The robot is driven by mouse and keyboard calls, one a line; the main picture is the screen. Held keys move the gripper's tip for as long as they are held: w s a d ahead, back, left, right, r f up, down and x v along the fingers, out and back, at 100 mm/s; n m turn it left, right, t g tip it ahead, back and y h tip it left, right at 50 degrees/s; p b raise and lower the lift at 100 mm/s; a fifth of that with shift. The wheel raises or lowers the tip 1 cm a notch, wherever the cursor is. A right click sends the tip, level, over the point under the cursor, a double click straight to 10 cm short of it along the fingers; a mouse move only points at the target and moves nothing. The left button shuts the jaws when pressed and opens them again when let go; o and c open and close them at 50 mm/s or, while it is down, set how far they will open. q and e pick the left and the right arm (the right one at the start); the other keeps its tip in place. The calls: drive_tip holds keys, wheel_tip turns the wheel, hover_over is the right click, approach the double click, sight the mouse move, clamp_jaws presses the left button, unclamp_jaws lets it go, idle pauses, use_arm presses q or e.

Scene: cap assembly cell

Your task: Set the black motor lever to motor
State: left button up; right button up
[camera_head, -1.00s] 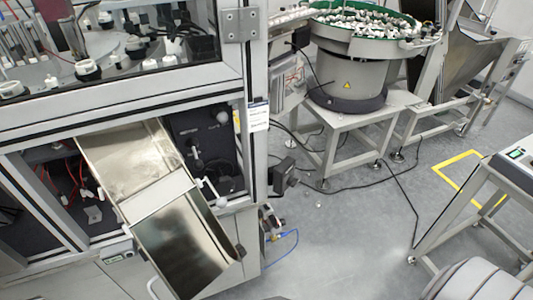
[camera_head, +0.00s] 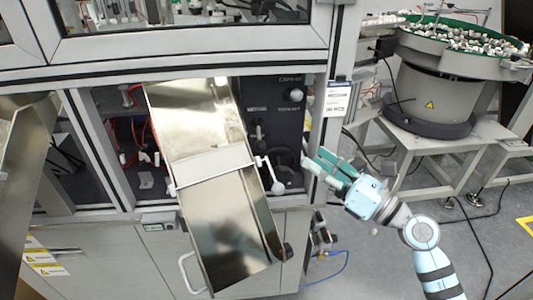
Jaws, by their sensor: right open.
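A black control panel (camera_head: 272,118) sits in the open bay of the machine, right of the metal chute. A black lever (camera_head: 257,132) stands on it below a small label too small to read; it appears roughly upright, but I cannot tell its exact setting. My right gripper (camera_head: 315,161) is open and empty, with teal fingers pointing left toward the panel. It is in front of the bay's right frame post, lower than the lever and to its right, apart from it. My left gripper is not in view.
A steel chute (camera_head: 208,125) slants out of the bay, with a white-knobbed handle (camera_head: 267,175) at its right edge, between the lever and open space. A white knob (camera_head: 295,95) is at the panel's upper right. A bowl feeder (camera_head: 433,90) stands at the right.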

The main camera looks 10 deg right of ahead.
sight(259, 136)
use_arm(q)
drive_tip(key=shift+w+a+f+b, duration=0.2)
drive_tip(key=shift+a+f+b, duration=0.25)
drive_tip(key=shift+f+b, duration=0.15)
use_arm(e)
drive_tip(key=w+a+f+n+g, duration=0.2)
drive_tip(key=w+a+n, duration=0.1)
drive_tip(key=w+a, duration=0.7)
drive_tip(key=shift+w+a+f+h, duration=0.2)
drive_tip(key=shift+w+f+h, duration=0.2)
drive_tip(key=shift+w, duration=0.05)
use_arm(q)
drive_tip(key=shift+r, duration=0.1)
use_arm(e)
drive_tip(key=shift+c, duration=0.2)
